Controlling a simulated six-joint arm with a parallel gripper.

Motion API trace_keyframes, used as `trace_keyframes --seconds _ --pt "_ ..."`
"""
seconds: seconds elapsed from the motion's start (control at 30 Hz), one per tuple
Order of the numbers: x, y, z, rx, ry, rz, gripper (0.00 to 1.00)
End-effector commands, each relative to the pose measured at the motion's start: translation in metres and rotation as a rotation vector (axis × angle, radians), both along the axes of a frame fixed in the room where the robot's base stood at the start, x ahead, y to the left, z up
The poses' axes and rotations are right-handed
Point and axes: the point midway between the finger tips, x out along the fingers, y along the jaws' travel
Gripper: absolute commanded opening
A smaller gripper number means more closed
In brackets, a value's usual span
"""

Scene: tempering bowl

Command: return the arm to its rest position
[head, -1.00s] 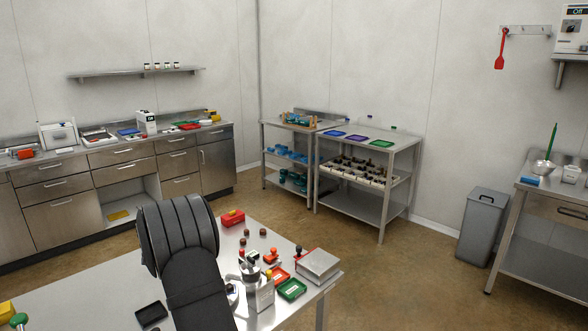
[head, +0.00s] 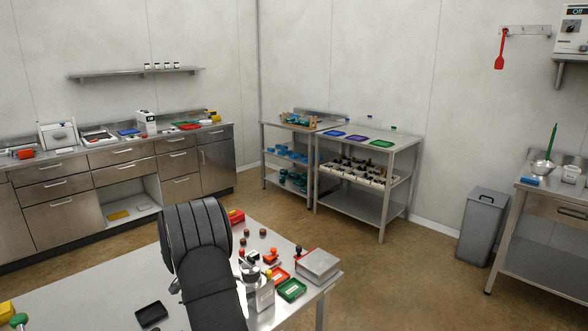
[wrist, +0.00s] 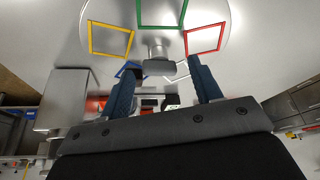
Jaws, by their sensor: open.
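My gripper (wrist: 163,68) shows in the wrist view with its two blue fingers apart and nothing visible between them. In the head view my dark arm (head: 207,265) stands over the near table, and my gripper is hidden behind it. Beyond the fingers in the wrist view is a pale round surface with coloured square outlines: yellow (wrist: 110,40), green (wrist: 160,12) and red (wrist: 204,39). A grey fitting (wrist: 160,58) lies between the fingertips in the picture; its distance is unclear.
A grey bin (head: 483,228) stands on the floor farther right. The table's left part is mostly clear.

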Motion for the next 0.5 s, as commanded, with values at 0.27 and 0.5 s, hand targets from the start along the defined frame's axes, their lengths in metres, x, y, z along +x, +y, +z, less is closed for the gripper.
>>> trace_keyframes --seconds 0.27,0.5 --pt "-0.0004 -0.0023 0.0001 0.001 0.000 0.188 0.58" --pt "-0.0005 -0.0029 0.0002 0.000 0.000 0.310 0.58"
